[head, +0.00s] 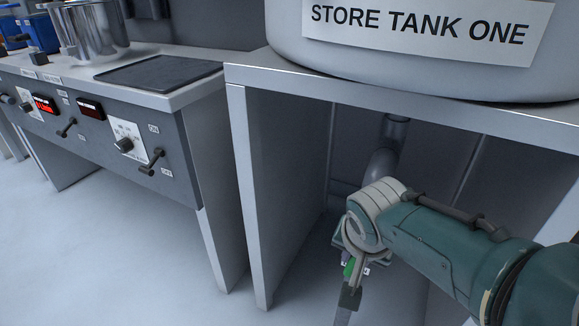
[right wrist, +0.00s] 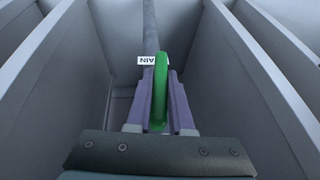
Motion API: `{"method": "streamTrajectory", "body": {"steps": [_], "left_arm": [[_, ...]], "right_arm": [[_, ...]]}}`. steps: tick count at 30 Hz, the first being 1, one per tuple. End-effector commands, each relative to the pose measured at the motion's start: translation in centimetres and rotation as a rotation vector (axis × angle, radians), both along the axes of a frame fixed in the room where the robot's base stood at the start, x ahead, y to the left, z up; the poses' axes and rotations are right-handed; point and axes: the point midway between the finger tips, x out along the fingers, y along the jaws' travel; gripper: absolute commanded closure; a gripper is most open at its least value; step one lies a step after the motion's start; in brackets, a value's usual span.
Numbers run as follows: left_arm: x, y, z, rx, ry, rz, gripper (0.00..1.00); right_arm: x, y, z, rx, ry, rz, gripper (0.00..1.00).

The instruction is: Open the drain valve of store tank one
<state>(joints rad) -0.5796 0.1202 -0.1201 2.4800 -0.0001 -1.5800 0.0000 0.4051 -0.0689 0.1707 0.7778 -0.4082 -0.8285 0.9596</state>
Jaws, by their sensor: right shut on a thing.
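Store tank one (head: 400,65) is the large pale vessel at the upper right of the head view, with its name on a white label. A grey drain pipe (head: 383,160) comes down under it. The drain valve's green handle (right wrist: 161,92) is long and rounded and stands between the fingers of my right gripper (right wrist: 160,100), which is shut on it. A small green part of the handle (head: 349,267) shows below my right wrist in the head view. The valve body is mostly hidden by my arm. My left gripper is not in view.
The tank stands on a grey bench (head: 245,160) with upright panels, and my right arm reaches into the bay beneath. To the left is a control bench with a panel (head: 95,130) of knobs and switches. A steel pot (head: 92,30) stands on it. The pale floor is clear.

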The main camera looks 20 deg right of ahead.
Motion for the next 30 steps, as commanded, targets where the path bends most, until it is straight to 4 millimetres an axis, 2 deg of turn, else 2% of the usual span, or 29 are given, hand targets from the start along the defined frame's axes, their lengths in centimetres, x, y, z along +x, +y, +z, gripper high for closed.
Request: {"method": "streamTrajectory", "body": {"steps": [9,25,26,30], "left_arm": [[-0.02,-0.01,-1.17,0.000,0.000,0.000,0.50],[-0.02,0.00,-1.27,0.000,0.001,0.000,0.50],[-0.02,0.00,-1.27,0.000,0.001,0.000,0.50],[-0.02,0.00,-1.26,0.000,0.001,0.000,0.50]], "right_arm": [[-0.02,-0.07,-0.23,-0.074,0.085,0.001,1.00],[-0.28,-0.15,-0.32,-0.088,0.106,0.001,1.00],[-0.28,-0.15,-0.32,-0.088,0.106,0.001,0.77],[-0.23,-0.14,-0.27,-0.087,0.105,0.000,0.61]]}}
